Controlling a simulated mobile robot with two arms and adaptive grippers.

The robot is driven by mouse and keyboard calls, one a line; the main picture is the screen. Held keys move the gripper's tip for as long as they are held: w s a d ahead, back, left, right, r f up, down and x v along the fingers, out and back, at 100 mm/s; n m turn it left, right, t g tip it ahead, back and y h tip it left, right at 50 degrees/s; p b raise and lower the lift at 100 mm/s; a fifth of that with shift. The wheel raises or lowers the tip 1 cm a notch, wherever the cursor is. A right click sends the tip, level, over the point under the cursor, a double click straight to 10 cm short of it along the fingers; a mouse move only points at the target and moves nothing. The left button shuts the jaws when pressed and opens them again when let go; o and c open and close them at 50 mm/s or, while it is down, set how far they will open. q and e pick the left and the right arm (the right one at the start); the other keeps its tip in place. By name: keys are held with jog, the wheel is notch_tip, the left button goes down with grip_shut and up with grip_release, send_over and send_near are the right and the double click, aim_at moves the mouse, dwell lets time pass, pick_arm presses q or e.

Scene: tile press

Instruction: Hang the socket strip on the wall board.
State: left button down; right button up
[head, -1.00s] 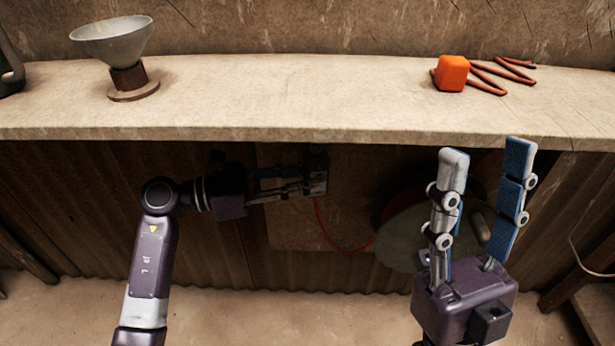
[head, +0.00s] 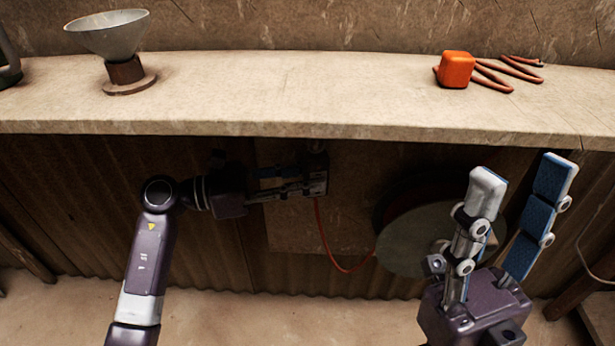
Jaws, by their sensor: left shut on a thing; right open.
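My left gripper (head: 300,181) reaches in under the counter and is shut on the socket strip (head: 319,183), a small dark block in shadow. A red cable (head: 325,245) hangs from the strip in a loop toward the right. The wall board (head: 288,228) is a flat brown panel behind the strip. The strip is in front of the board's upper part; whether it touches the board or any hook is too dark to tell. My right gripper (head: 525,175) is open and empty, fingers pointing up, at the right in front of the counter.
A counter (head: 300,100) overhangs the board area. On it stand a grey funnel-shaped bowl (head: 108,35) on a wooden base and an orange block (head: 456,69) with a coiled cord. A large round disc (head: 415,240) is beneath, right of the board. The floor in front is clear.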

pick_arm(q)
jog(key=c, duration=1.5)
grip_release()
jog(key=shift+c, duration=0.2)
jog(key=shift+a, duration=0.1)
jog(key=v, duration=1.2)
